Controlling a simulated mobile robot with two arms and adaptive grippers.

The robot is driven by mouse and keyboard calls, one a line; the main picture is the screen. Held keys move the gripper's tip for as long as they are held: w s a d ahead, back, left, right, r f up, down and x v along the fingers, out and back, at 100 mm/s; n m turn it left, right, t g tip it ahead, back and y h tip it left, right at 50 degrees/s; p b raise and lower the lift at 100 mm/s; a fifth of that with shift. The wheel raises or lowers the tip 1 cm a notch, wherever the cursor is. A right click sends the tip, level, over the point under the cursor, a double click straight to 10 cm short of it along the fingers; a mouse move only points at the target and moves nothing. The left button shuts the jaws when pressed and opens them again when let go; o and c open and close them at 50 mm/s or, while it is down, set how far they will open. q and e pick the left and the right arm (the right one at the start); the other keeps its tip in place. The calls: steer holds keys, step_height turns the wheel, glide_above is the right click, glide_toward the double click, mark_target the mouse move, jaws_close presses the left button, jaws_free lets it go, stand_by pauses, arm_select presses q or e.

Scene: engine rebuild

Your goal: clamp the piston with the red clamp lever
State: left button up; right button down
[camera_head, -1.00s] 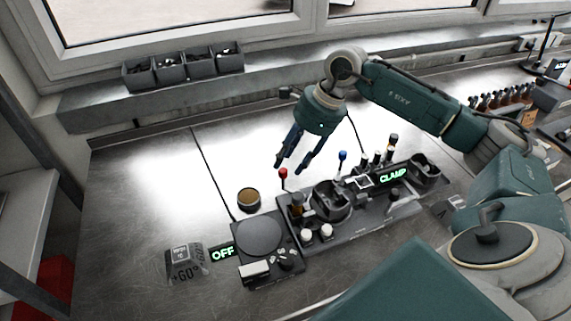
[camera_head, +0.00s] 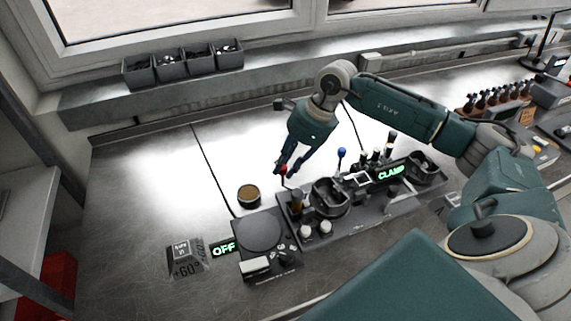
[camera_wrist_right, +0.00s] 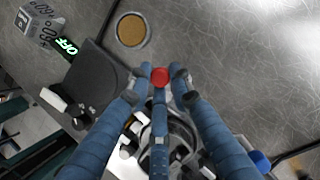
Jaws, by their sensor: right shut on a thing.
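The red clamp lever (camera_head: 283,170) stands at the left rear of the black fixture (camera_head: 350,231) on the bench. My right gripper (camera_head: 286,171) is shut on the red knob of this lever. In the right wrist view the red knob (camera_wrist_right: 160,76) sits between the blue fingertips (camera_wrist_right: 162,74). The piston cannot be told apart for sure; a dark round holder (camera_head: 330,197) on the fixture is partly hidden by the fingers in the right wrist view. A green CLAMP sign (camera_head: 390,173) is lit on the fixture. My left gripper is not in view.
A blue-topped lever (camera_head: 341,154) stands to the right on the fixture. A round plate device (camera_head: 260,232) with a green OFF sign (camera_head: 222,248) is at the left. A brown-filled cup (camera_head: 249,194) stands behind it. The bench's left rear is clear.

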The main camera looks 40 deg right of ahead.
steer(key=shift+w+r, duration=0.1)
steer(key=shift+s+d+r+m+t+h+b, duration=0.2)
steer(key=shift+d+m+h+b, duration=0.65)
steer(key=shift+m+b, duration=1.35)
steer(key=shift+s+d+f+m+t+h+b, duration=0.25)
steer(key=shift+d+m+h+b, duration=0.65)
steer(key=shift+m, duration=2.15)
steer(key=shift+s+d+r+m+t+h+b, duration=0.1)
steer(key=shift+d+r+m+t+h+b, duration=0.6)
steer(key=shift+m+b, duration=1.75)
steer(key=shift+a+f+m+g+h, duration=0.1)
steer(key=shift+f+m+g+h, duration=0.25)
steer(key=shift+f+m, duration=0.05)
steer(key=c, duration=1.7)
jaws_free()
steer(key=shift+o, duration=0.6)
steer(key=shift+s+f, duration=0.1)
steer(key=shift+s, duration=0.05)
steer(key=shift+f, duration=0.1)
